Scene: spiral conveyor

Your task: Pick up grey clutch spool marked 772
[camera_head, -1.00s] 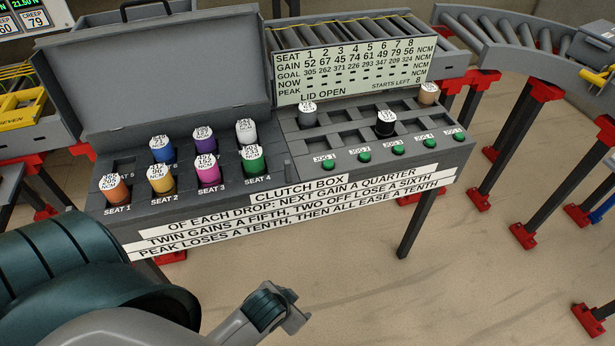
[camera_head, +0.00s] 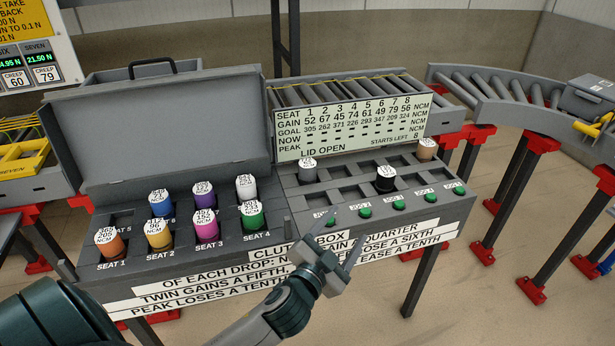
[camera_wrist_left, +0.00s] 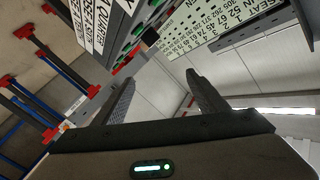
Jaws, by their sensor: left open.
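A grey spool (camera_head: 307,170) with a white top label stands upright in the back left slot of the box's right-hand rack. Its label is too small to read surely. A white-grey spool (camera_head: 245,187) stands in the back row of the left-hand seats. My left gripper (camera_head: 349,225) is open and empty, in front of the rack's front edge, to the right of and nearer than the grey spool. The left wrist view shows its two fingers (camera_wrist_left: 158,78) apart with nothing between them. My right gripper is not in view.
The clutch box (camera_head: 270,235) has its lid (camera_head: 160,125) raised at the back left. Orange, yellow, pink, green, blue and purple spools fill seats. A black spool (camera_head: 386,180) and a tan spool (camera_head: 426,149) stand in the rack. A display panel (camera_head: 350,128) rises behind it.

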